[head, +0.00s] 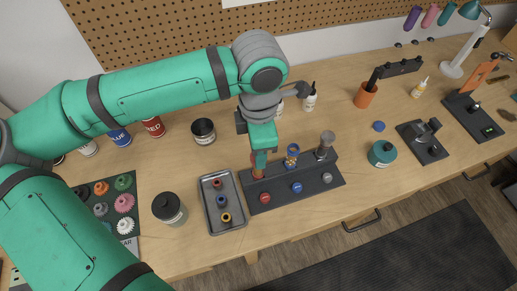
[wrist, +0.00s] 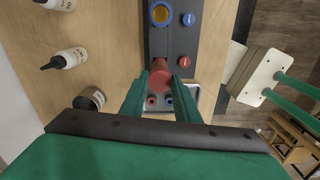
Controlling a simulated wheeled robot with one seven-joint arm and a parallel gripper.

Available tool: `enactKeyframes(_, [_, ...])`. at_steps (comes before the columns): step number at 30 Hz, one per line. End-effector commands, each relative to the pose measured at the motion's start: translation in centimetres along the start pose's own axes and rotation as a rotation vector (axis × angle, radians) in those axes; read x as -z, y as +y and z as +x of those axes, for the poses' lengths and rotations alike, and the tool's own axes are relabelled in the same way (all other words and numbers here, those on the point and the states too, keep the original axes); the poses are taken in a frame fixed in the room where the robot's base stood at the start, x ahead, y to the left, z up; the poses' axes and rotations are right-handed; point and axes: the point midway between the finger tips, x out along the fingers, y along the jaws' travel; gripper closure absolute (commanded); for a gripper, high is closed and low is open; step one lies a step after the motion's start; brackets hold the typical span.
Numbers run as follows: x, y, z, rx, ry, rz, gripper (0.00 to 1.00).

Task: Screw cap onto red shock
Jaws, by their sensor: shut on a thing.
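The red shock (head: 258,172) stands upright at the left end of a dark stand (head: 310,187). My gripper (head: 262,152) points down over it, its fingers close around the red top. In the wrist view, my gripper (wrist: 161,92) has its fingers on both sides of a round red cap (wrist: 160,79), which it grips. The cap appears in line with the shock, but I cannot tell whether it is seated on it. The fingers partly hide the joint. A blue shock (head: 292,152) and a grey-topped shock (head: 326,143) stand further right in the stand.
A grey tray (head: 237,188) with several small coloured rings lies left of the stand. A dark jar (head: 169,208) stands left of the tray, and another (head: 203,131) behind it. Bare table lies between stand and bottle.

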Motion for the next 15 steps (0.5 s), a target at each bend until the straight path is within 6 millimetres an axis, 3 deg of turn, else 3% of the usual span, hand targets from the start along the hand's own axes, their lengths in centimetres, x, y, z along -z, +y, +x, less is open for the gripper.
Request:
enactKeyframes(9, [0.00, -0.04, 0.00, -0.001, 0.000, 0.296, 0.92])
enactKeyframes(15, [0.01, -0.05, 0.01, -0.001, 0.000, 0.347, 0.92])
